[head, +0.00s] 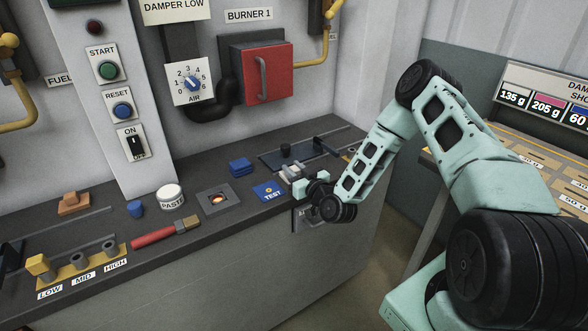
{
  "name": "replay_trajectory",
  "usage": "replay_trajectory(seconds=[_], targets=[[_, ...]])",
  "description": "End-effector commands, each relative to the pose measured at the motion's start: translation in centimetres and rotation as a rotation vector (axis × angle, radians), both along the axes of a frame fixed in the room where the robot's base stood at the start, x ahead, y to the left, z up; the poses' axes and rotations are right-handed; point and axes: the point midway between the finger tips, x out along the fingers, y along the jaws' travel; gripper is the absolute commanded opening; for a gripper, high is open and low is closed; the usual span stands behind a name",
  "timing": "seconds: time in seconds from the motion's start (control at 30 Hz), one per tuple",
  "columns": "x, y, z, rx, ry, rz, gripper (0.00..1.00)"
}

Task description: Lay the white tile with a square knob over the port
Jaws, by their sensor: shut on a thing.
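The port (217,199) is a dark square plate on the counter, with a glowing orange round opening in its middle. Nothing covers the opening. My gripper (292,177) is to the right of the port, beyond the blue TEST pad (269,191). It is shut on a pale thing, which I take to be the white tile (290,169). The tile is small in view and partly hidden by the gripper. Its square knob cannot be made out clearly, nor whether the tile touches the counter.
Blue blocks (241,167) lie behind the port. A PASTE jar (171,197) and red-handled brush (165,234) lie to its left. A dark plate with a black knob (286,149) is behind my gripper. A red burner door (264,74) hangs on the wall above.

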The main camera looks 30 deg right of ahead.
Motion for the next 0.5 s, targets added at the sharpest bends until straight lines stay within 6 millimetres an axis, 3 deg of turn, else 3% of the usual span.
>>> replay_trajectory(seconds=[0.4, 0.43, 0.5], targets=[[0.03, 0.03, -0.67, -0.001, -0.002, 0.001, 0.0], [0.02, 0.02, -0.59, 0.0, -0.002, 0.001, 0.32], [0.02, 0.02, -0.52, 0.0, -0.001, 0.0, 0.49]])
